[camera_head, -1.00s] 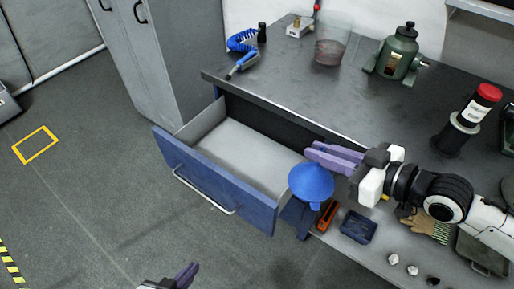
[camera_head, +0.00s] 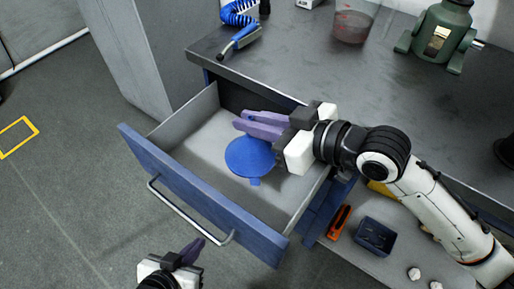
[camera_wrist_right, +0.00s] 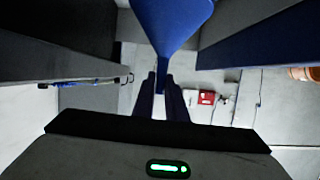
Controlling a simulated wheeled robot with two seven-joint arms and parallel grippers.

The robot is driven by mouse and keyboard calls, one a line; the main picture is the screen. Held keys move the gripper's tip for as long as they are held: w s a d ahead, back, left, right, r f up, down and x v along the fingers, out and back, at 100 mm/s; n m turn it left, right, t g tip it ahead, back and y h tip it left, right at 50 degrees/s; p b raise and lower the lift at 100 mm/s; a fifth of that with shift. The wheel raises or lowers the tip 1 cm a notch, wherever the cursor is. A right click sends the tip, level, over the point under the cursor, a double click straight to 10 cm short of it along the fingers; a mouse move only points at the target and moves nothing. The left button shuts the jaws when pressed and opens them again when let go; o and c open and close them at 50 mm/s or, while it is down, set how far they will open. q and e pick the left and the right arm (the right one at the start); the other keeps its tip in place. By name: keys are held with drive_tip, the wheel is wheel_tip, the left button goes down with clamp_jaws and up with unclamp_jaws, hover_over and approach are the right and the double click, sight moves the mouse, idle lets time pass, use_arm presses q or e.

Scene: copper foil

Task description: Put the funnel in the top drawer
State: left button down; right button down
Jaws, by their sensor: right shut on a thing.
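The blue funnel (camera_head: 250,157) is over the inside of the open top drawer (camera_head: 188,200), near its right part. My right gripper (camera_head: 240,122) is shut on the funnel; in the right wrist view the funnel (camera_wrist_right: 172,25) has its narrow stem between the fingers (camera_wrist_right: 163,92). The head view shows the funnel within the drawer's outline, but I cannot tell how high above the drawer floor it is. The drawer has a blue front with a metal handle and a grey, otherwise empty interior. My left gripper (camera_head: 190,252) is low in front of the drawer, away from it, its finger opening unclear.
The dark worktop (camera_head: 300,75) lies behind the drawer, with a blue coiled hose (camera_head: 238,15), a clear container (camera_head: 353,22) and a green machine (camera_head: 440,35). Right of the drawer, a lower shelf holds a blue tray (camera_head: 375,236) and an orange item (camera_head: 339,222).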

sight(256, 140)
wheel_tip(256, 140, down, 5)
drive_tip(key=shift+s+b, duration=0.1)
drive_tip(key=shift+b, duration=0.35)
wheel_tip(256, 140, down, 5)
drive_tip(key=shift+r+b, duration=0.2)
drive_tip(key=shift+b, duration=0.4)
drive_tip(key=shift+f, duration=0.1)
drive_tip(key=c, duration=1.8)
unclamp_jaws()
drive_tip(key=shift+o, duration=0.2)
drive_tip(key=v, duration=1.2)
drive_tip(key=shift+p, duration=0.45)
